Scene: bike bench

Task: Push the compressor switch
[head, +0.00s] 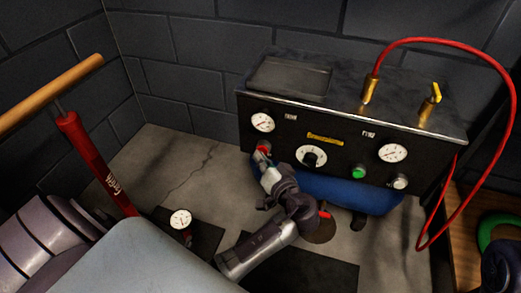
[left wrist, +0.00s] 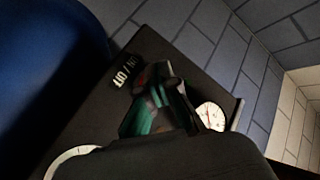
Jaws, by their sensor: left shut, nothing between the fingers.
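The compressor (head: 330,130) is a black box with a blue tank (head: 330,188) under it, standing against the wall in the head view. Its front panel bears gauges, a central dial (head: 311,157) and a green button (head: 358,172). A red switch (head: 263,147) shows at the panel's left, below the left gauge (head: 262,122). My left gripper (head: 266,162) is shut and empty, its tips at or just in front of the red switch; contact cannot be told. In the left wrist view, the gripper (left wrist: 158,92) hides the switch, beside the ON / OFF label (left wrist: 127,70). My right gripper is not in view.
A red hose (head: 505,75) loops from a brass fitting (head: 369,88) down the compressor's right side. A red floor pump (head: 97,165) with a wooden handle stands at left, its gauge (head: 181,219) near the floor. Grey block walls stand behind.

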